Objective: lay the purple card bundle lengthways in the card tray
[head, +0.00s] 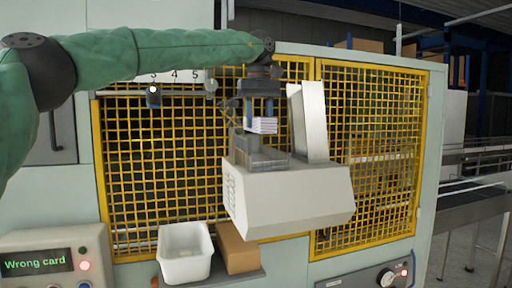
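My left gripper (262,112) points down from the end of my green-sleeved arm, at the middle of the head view. It is shut on a small white and purple card bundle (264,126), held between its blue fingers. The bundle appears just above an open grey tray (262,160), which looks like the card tray, on top of a pale machine housing (290,195). The inside of the tray is mostly hidden by its walls. I cannot tell whether the bundle touches the tray. My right gripper is not in view.
An upright white chute (309,120) stands just right of the tray. Yellow mesh guards (370,150) are behind. A white bin (186,258) and a brown box (237,248) sit on a low shelf. A display (38,264) at lower left reads "Wrong card" beside a red light.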

